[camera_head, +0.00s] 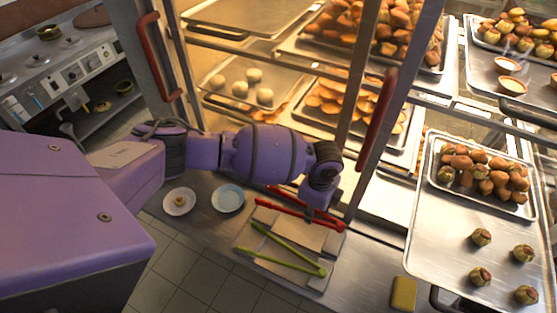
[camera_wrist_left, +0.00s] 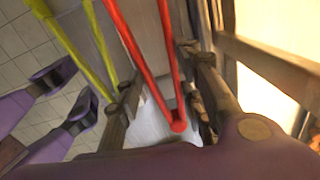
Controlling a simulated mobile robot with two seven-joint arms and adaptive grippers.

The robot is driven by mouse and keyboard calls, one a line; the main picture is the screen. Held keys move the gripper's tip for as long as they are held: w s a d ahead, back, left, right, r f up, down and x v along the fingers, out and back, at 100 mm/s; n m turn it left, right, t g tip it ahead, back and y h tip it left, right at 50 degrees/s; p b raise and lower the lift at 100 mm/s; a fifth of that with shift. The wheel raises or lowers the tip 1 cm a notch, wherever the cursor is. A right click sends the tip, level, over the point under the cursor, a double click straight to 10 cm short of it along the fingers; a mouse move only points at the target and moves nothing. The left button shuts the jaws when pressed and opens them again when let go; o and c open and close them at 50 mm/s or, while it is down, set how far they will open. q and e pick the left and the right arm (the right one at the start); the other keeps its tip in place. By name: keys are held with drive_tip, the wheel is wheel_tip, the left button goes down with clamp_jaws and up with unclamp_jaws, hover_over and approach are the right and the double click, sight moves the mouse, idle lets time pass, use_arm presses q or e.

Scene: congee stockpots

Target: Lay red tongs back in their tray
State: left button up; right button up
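The red tongs (camera_head: 328,220) lie at a small grey tray (camera_head: 312,238) on the steel counter, their joined end to the right. I cannot tell whether they rest in it or are raised. My left gripper (camera_head: 312,208) is right over them. In the left wrist view the tongs (camera_wrist_left: 137,58) run between the spread fingers of my left gripper (camera_wrist_left: 160,95), with gaps beside the joined end. A second purple gripper, my right one (camera_wrist_left: 72,95), shows at the left there, its tips apart and empty over the tiled floor.
Green tongs (camera_head: 290,242) lie just in front of the red ones. Two small plates (camera_head: 228,198) stand to the left. The glowing cabinet's frame (camera_head: 365,150) rises close behind my gripper. A tray of buns (camera_head: 430,245) and a yellow block (camera_head: 403,293) are right.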

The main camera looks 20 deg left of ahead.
use_arm(q)
drive_tip(key=shift+w+d+f+b, duration=0.1)
drive_tip(key=shift+f+b, duration=1.8)
drive_tip(key=shift+f, duration=2.15)
use_arm(e)
drive_tip(key=f, duration=0.1)
drive_tip(key=s+d+f, duration=0.1)
drive_tip(key=f, duration=0.1)
drive_tip(key=shift+s+d+f, duration=0.15)
drive_tip(key=shift+s+f, duration=0.1)
drive_tip(key=shift+f, duration=0.1)
use_arm(q)
drive_tip(key=o, duration=0.7)
drive_tip(key=shift+c, duration=0.2)
use_arm(e)
drive_tip(key=shift+s+f, duration=0.15)
drive_tip(key=shift+f, duration=0.05)
